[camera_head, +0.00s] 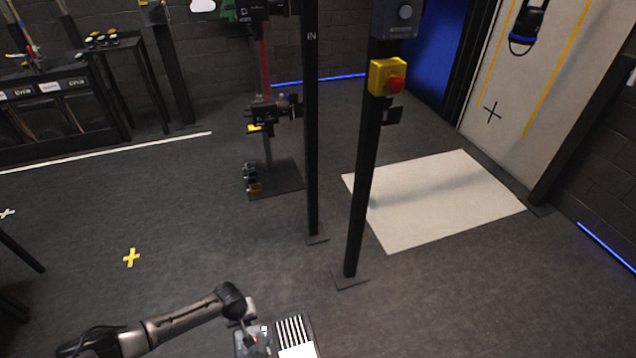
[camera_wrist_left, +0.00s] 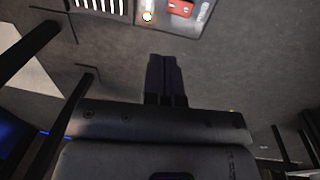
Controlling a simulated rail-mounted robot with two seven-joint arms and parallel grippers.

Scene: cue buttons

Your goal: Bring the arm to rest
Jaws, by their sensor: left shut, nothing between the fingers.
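My left arm comes in from the bottom left in the head view. Its gripper (camera_head: 247,326) is low in the picture, close to a small panel (camera_head: 266,342) at the bottom edge. I cannot tell from this view whether they touch. In the left wrist view the two dark fingers (camera_wrist_left: 166,76) are together and empty, with grey floor behind them. The panel, with a red part (camera_wrist_left: 180,7) and a small lit yellow spot, shows at the top edge there, apart from the fingertips. My right gripper is in neither view.
A striped black-and-white unit (camera_head: 295,334) stands beside the panel. Beyond are a dark post (camera_head: 360,200) with a yellow box and red button (camera_head: 388,78), a second post (camera_head: 312,130), and a white floor mat (camera_head: 440,205). Floor around the yellow cross (camera_head: 131,257) is clear.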

